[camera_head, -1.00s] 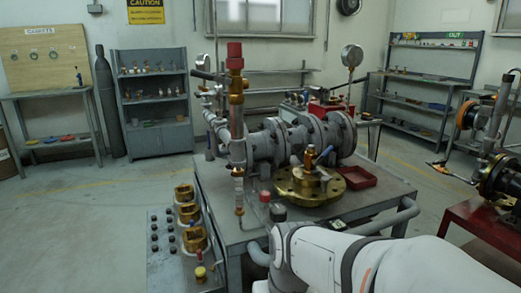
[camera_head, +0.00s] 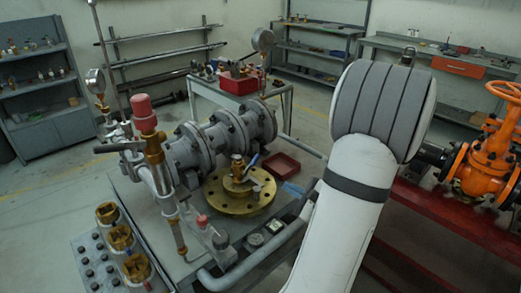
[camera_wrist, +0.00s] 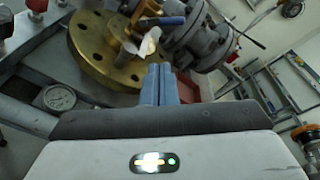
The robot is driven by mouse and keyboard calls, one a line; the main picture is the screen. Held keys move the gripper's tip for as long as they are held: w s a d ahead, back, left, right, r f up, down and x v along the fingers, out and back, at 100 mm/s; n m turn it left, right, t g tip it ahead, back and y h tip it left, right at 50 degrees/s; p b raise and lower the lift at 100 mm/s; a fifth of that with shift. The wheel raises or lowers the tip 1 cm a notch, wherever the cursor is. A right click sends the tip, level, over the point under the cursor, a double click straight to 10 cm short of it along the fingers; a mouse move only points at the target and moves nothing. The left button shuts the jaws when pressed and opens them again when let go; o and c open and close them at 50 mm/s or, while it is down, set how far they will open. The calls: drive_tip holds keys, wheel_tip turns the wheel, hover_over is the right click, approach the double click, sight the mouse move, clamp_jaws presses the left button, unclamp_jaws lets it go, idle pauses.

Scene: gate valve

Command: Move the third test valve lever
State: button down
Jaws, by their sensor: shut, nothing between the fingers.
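A brass flange (camera_head: 240,203) lies flat on the grey test bench, with a small brass valve (camera_head: 238,168) standing on it. A blue lever (camera_head: 253,160) tilts up to the right from that valve. In the wrist view the blue lever (camera_wrist: 172,21) is near the top, above the brass flange (camera_wrist: 92,50). My gripper (camera_wrist: 158,72) is shut and empty, its blue-grey fingers pointing towards the valve below the lever, apparently apart from it. Another dark lever (camera_head: 119,146) sticks out left of the red-capped pipe. I cannot tell which lever is the third.
Large grey flanged pipework (camera_head: 205,145) lies behind the brass flange. A red-capped pipe (camera_head: 146,118) stands at its left. A red tray (camera_head: 282,165) is right of the flange. A dial gauge (camera_wrist: 59,97) shows in the wrist view. An orange valve (camera_head: 495,140) stands at far right.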

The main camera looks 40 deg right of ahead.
drive_tip(key=d+m+h, duration=0.1)
drive_tip(key=d, duration=0.1)
drive_tip(key=p, duration=0.2)
approach(251, 165)
drive_tip(key=w+d+f, duration=0.3)
drive_tip(key=d, duration=0.2)
drive_tip(key=w, duration=0.1)
drive_tip(key=w+a+r, duration=0.2)
drive_tip(key=shift+w+p, duration=0.15)
drive_tip(key=shift+p, duration=0.25)
